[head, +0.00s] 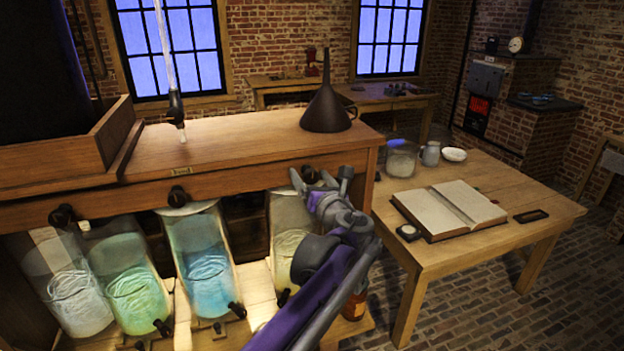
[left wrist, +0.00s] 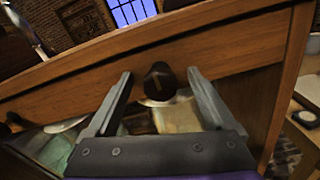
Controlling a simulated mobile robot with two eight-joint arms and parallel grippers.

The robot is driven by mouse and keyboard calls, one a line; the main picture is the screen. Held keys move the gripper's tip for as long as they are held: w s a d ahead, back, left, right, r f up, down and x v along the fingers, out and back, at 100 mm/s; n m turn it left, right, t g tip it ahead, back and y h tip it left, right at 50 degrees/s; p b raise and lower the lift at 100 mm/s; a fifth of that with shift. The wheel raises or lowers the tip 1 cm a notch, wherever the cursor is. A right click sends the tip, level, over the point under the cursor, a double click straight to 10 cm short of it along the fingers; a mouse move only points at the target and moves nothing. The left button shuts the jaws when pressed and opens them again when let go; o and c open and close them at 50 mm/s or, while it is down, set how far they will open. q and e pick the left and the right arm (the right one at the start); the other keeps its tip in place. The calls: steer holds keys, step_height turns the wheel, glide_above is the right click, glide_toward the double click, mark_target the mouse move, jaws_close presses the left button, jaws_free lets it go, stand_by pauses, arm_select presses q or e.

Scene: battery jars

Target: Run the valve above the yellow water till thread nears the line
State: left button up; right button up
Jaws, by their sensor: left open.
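The jar of pale yellow water (head: 287,235) stands at the right end of the row under the wooden shelf, partly behind my left arm. A dark valve knob (head: 310,174) sits on the shelf's front edge above it. My left gripper (head: 321,176) is open at this knob. In the left wrist view, the knob (left wrist: 160,82) lies between the spread fingers of the gripper (left wrist: 160,75), with gaps on both sides. Part of a pale yellowish jar (left wrist: 180,118) shows below the knob. I cannot make out a thread or a line on the jar. My right gripper is not in view.
Jars of blue (head: 205,265), green (head: 138,295) and greyish water (head: 75,290) stand to the left, under more knobs. A dark funnel (head: 327,108) stands on the shelf top (head: 235,140). A table (head: 470,250) with an open book (head: 450,208) is at the right.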

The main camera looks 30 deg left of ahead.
arm_select(q)
steer(key=shift+v, duration=2.5)
steer(key=s+d+f+n+g+h, duration=0.2)
steer(key=s+f+n+g+h, duration=0.35)
steer(key=s+f+n, duration=1.05)
steer(key=s+d+f+n+h, duration=0.8)
steer(key=s+d+f+n, duration=0.3)
steer(key=d+f+n, duration=0.1)
steer(key=shift+f+n, duration=0.3)
steer(key=shift+f, duration=0.45)
steer(key=shift+d+g, duration=0.1)
steer(key=shift+g, duration=0.15)
